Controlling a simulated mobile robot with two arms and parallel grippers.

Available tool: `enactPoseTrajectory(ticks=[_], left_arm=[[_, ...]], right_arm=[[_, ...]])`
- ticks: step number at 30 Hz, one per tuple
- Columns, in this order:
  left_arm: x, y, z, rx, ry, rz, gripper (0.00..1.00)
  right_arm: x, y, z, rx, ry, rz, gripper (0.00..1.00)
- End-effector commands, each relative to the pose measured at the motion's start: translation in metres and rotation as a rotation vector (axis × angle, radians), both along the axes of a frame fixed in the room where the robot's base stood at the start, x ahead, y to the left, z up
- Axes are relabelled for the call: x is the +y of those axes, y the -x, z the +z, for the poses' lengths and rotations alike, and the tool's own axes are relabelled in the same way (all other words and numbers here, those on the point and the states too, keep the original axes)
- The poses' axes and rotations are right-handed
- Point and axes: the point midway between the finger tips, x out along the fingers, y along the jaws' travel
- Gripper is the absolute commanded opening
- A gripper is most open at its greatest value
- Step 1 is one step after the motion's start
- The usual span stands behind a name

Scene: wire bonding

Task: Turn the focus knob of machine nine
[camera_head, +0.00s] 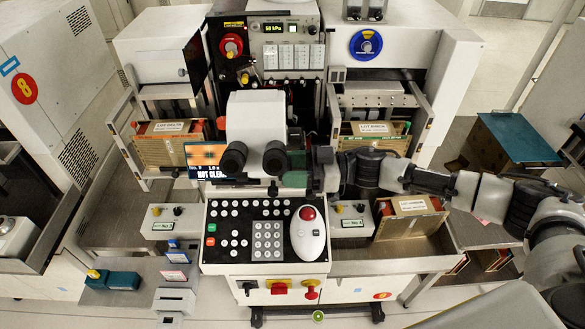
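The bonding machine stands in the middle, with a white microscope head (256,118) and two black eyepieces (275,158). A small screen (206,158) left of the eyepieces shows a blurred orange picture and words that look like "NOT CLEAR". My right arm reaches in from the right, and its gripper (322,168) is at the right side of the microscope head. Dark parts (297,160) sit between the eyepieces and the gripper; I cannot make out the focus knob among them. Whether the fingers touch anything, or are open or shut, is too small to tell. My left gripper is not in view.
A keypad panel (240,240) with a white mouse-like control (307,234) lies below the microscope. Labelled magazines stand at left (171,143) and right (375,130). Another magazine (410,215) is below my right arm. A machine marked 8 (25,86) stands at left.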

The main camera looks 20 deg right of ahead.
Motion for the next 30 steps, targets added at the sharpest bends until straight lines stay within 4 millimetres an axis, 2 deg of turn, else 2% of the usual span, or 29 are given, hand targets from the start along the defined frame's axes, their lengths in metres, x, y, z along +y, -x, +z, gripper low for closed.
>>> enactPoseTrajectory(ticks=[17,30], left_arm=[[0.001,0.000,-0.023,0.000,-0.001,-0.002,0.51],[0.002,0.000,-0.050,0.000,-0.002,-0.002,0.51]], right_arm=[[0.000,0.000,-0.002,-0.509,0.145,0.000,0.28],[0.000,0.000,-0.003,-0.908,0.260,0.000,0.28]])
